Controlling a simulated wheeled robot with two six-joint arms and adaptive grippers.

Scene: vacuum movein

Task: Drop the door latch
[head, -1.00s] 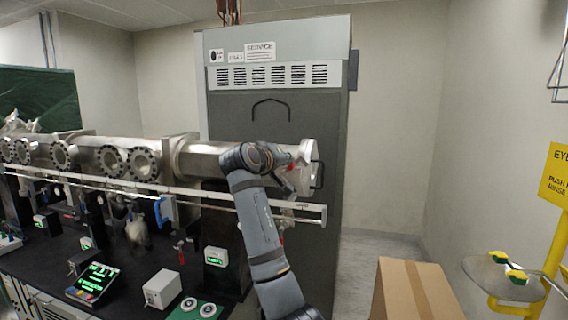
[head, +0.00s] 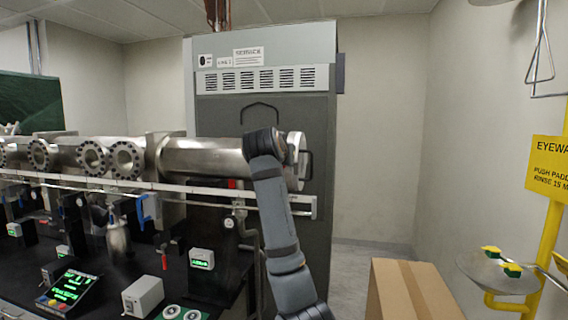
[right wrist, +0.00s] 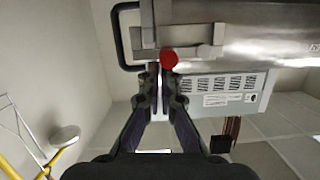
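The metal vacuum chamber tube (head: 205,157) runs across the head view and ends at a round door flange (head: 297,160) with a dark handle (head: 308,165). My right arm crosses in front of the tube's end and hides its own gripper there. In the right wrist view the scene is upside down. My right gripper (right wrist: 161,84) has its fingertips just short of a red knob (right wrist: 169,58) on a metal latch bar (right wrist: 190,52) by the door edge. A narrow gap shows between the fingers; contact with the latch is unclear. My left gripper is out of view.
A tall grey cabinet (head: 262,118) stands behind the tube. A white rail (head: 190,190) runs along the front above a dark bench with small instruments. A cardboard box (head: 415,290) and a yellow eyewash stand (head: 550,230) are at the right.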

